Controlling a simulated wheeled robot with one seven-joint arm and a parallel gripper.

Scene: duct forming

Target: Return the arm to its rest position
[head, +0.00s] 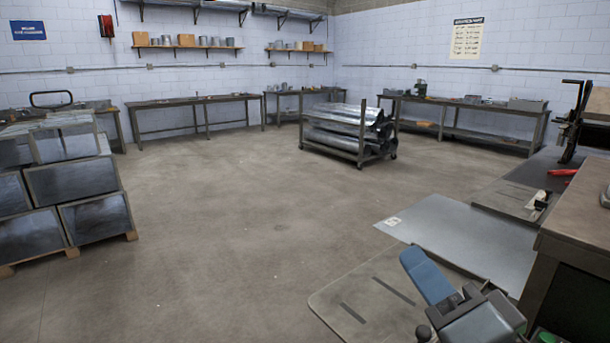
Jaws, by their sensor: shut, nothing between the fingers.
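A blue and grey jointed part (455,300), which looks like a piece of my own arm, shows at the bottom right. It is in front of a flat sheet and a slotted plate. I cannot tell whether it touches either. My gripper does not show in the head view, so its fingers cannot be seen.
A slotted plate (335,300) and a pale metal sheet (480,240) lie beside a workbench (575,220) at right. Framed panels (95,220) are stacked at left. A cart (345,150) with metal ducts stands mid-room. Benches (195,102) line the walls. The central floor is clear.

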